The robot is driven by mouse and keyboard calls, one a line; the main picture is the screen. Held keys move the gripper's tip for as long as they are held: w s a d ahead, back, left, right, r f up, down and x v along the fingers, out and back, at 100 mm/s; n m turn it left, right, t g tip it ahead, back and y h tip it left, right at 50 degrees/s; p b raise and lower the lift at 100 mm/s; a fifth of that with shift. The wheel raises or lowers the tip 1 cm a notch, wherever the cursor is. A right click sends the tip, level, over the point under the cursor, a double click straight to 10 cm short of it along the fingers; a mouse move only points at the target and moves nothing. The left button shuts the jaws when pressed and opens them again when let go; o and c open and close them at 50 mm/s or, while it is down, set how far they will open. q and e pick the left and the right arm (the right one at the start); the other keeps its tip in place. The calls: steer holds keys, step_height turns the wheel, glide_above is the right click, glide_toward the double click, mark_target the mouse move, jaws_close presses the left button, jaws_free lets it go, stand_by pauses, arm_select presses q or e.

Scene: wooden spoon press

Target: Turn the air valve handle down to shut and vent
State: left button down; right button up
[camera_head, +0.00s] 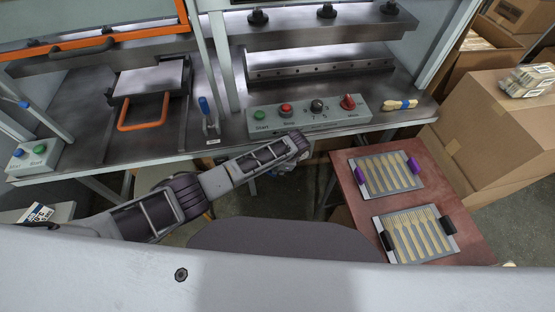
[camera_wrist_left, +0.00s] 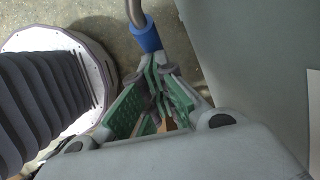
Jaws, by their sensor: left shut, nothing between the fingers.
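The air valve handle shows in the left wrist view as a bent metal rod with a blue sleeve (camera_wrist_left: 146,39). The valve body is out of sight, and I cannot identify this handle for sure in the head view. My left gripper (camera_wrist_left: 155,72) has green-padded fingers that are shut with nothing between them. Its tips are right at the lower end of the blue sleeve; I cannot tell if they touch it. In the head view my left arm reaches to the bench's front edge, and the gripper is mostly hidden there. My right gripper is not in view.
The press bench (camera_head: 130,150) carries a control box (camera_head: 310,117) with several knobs and a small blue-gripped lever (camera_head: 205,108). A reddish side table (camera_head: 362,211) holds two trays of wooden cutlery. Cardboard boxes (camera_head: 490,125) stand at right. Bare floor shows below the bench.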

mark_target(272, 175)
arm_select(q)
steer(key=shift+s+a+f+y+b, duration=0.1)
steer(key=shift+a+f+y+b, duration=0.1)
steer(key=shift+f+y, duration=0.25)
steer(key=shift+a+f+y+b, duration=0.15)
steer(key=shift+f+y+b, duration=0.1)
steer(key=shift+y, duration=0.3)
steer(key=shift+a+f, duration=0.2)
steer(key=shift+f, duration=0.05)
steer(key=shift+s+a, duration=0.1)
steer(key=shift+s+a+f+p, duration=0.25)
steer(key=shift+a+f+p, duration=0.05)
steer(key=shift+a+f, duration=0.65)
steer(key=shift+r, duration=0.15)
steer(key=v, duration=1.1)
steer(key=shift+w+d+r, duration=0.2)
steer(key=shift+r, duration=0.15)
